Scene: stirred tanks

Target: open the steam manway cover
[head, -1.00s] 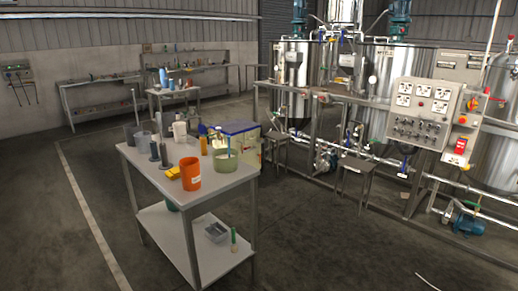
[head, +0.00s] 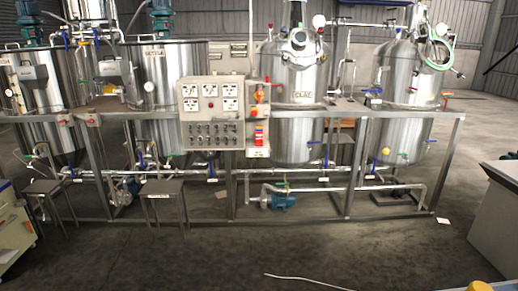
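Several stainless steel tanks stand in a row on a metal frame. The center-right tank (head: 297,85) has a round fitting (head: 298,38) high on its front that looks like a manway cover and appears closed. The far-right tank (head: 400,75) also has a round fitting with a green hose (head: 437,52) around it near its top. I cannot read which fitting is labelled steam. Neither of my grippers is in view.
A grey control panel (head: 211,135) is mounted on the front of the frame. Two stools (head: 163,188) stand at the left front. A pale cabinet (head: 495,215) is at the right edge. A thin hose (head: 305,281) lies on the otherwise clear floor in front.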

